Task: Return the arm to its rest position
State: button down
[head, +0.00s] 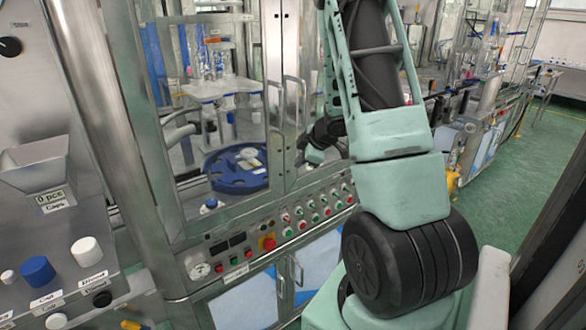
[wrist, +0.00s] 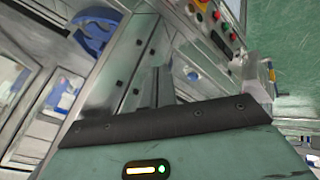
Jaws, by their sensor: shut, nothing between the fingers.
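My gripper (wrist: 156,86) shows in the wrist view as a narrow dark upright shape beyond the teal hand body with its dark edge. Its fingers are together with nothing between them. In the head view my arm (head: 388,130) rises from the lower right and leaves the top of the picture. A dark joint and a pale teal part show left of it in front of the cabinet glass. I cannot tell whether they are my wrist or a reflection. The fingertips are not clear in the head view.
A steel-framed glass cabinet (head: 160,120) stands close on the left, with a round blue turntable (head: 226,183) behind its glass. A button panel (head: 318,207) runs below it. A steel counter (head: 75,258) with a blue cap (head: 38,271) is at far left. Green floor (head: 497,205) is open at right.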

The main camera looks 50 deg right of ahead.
jog(key=s+r, duration=0.2)
jog(key=r, duration=0.1)
jog(key=shift+s+d, duration=0.1)
jog(key=shift+d, duration=0.3)
jog(key=w+a+b, duration=0.3)
jog(key=w+a, duration=0.5)
jog(key=a, duration=0.3)
jog(key=a+m+b, duration=0.1)
jog(key=a+b, duration=0.2)
jog(key=a, duration=1.5)
jog(key=s+a+f+g+y+b, duration=0.1)
jog(key=s+a+f+g+b, duration=0.2)
jog(key=s+a, duration=0.95)
jog(key=s+a+f+n+g+b, duration=0.1)
jog(key=s+a+g, duration=0.3)
jog(key=s+a, duration=0.6)
jog(key=s, duration=0.4)
jog(key=shift+f, duration=0.25)
jog(key=shift+s, duration=0.1)
